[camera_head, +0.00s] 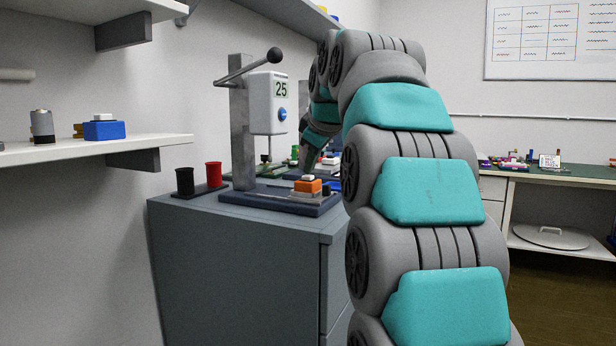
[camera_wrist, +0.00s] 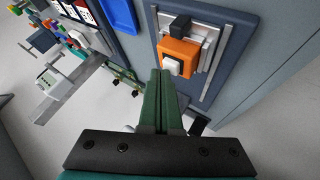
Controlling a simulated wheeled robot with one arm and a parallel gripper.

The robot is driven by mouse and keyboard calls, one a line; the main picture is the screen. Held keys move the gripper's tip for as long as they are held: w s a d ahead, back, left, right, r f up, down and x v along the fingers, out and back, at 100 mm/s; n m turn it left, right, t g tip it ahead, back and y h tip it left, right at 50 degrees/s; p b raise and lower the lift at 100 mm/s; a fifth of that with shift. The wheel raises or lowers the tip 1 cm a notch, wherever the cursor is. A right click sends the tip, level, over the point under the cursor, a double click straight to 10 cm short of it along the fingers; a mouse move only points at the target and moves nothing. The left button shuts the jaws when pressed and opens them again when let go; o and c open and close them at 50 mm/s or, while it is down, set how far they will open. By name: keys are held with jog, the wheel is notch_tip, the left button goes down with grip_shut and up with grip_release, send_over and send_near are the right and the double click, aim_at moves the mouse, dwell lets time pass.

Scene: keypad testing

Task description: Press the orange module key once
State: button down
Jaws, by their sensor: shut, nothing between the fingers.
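The orange module (camera_head: 308,187) sits on the dark base plate of the test stand, on top of the grey cabinet. It has a white key (camera_head: 308,178) on its top. In the wrist view the orange module (camera_wrist: 178,50) and its white key (camera_wrist: 171,66) are just beyond and slightly right of my fingertips. My gripper (camera_wrist: 161,74) has its green fingers together with nothing between them. No contact with the key shows; the exact gap is unclear. In the head view my arm covers much of the area behind the module.
The test stand has a grey post, a lever and a display box (camera_head: 269,103) reading 25. Black (camera_head: 185,181) and red (camera_head: 214,174) cylinders stand left of it. In the wrist view a blue tray (camera_wrist: 118,15) and several small parts lie left.

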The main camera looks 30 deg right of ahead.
aim_at(311, 177)
dwell(0.5)
jog(key=shift+r+p, duration=0.6)
jog(key=shift+r, duration=0.1)
jog(key=shift+r, duration=0.1)
notch_tip(311, 177, up, 5)
jog(key=p, duration=0.4)
dwell(0.8)
